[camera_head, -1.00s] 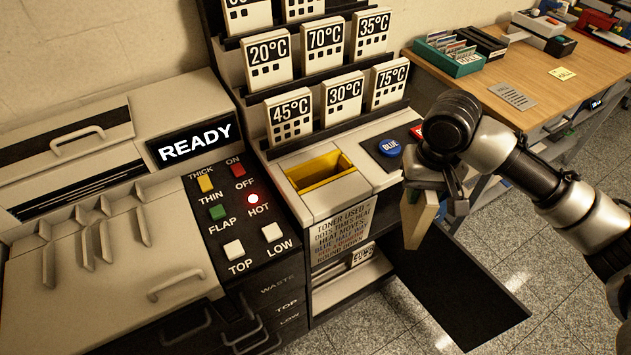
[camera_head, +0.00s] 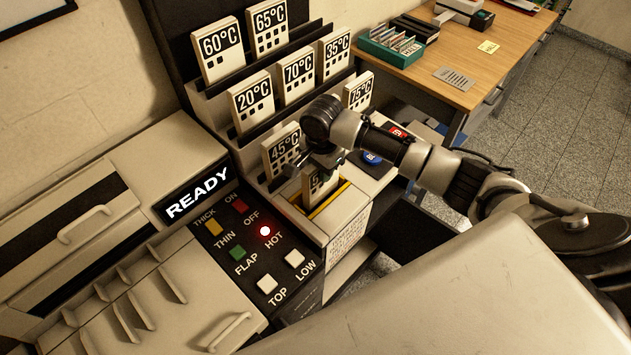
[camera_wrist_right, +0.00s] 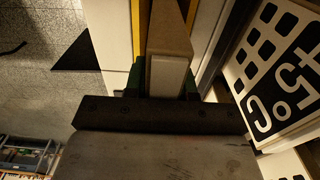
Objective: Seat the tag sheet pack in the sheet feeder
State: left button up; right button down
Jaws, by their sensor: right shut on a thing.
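The tag sheet pack (camera_head: 317,188) is a cream upright block with a dark-printed label, partly covered by my gripper. My right gripper (camera_head: 322,166) is shut on its upper part. The pack stands within the yellow-lined opening of the sheet feeder (camera_head: 336,204), its lower end hidden in it. How deep it sits cannot be told. In the right wrist view the pack (camera_wrist_right: 168,62) is between my right gripper's fingers (camera_wrist_right: 164,84), with yellow lining strips (camera_wrist_right: 136,30) on both sides. My left gripper is not in view.
Racked temperature packs (camera_head: 282,150) stand close behind the feeder. A blue button (camera_head: 371,158) and a red button (camera_head: 399,131) are to its right. The READY machine's switch panel (camera_head: 250,240) is to the left. A wooden table (camera_head: 470,60) stands at the back right.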

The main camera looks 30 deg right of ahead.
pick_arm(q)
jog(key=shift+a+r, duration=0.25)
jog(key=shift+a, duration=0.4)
pick_arm(e)
jog(key=shift+a+f, duration=0.1)
jog(key=shift+f, duration=2.25)
jog(key=shift+f, duration=0.1)
jog(key=c, duration=0.9)
grip_release()
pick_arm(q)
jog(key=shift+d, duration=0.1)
pick_arm(e)
jog(key=shift+r, duration=0.4)
notch_tip(320, 180, up, 12)
jog(key=shift+f+b, duration=0.25)
jog(key=shift+b, duration=0.05)
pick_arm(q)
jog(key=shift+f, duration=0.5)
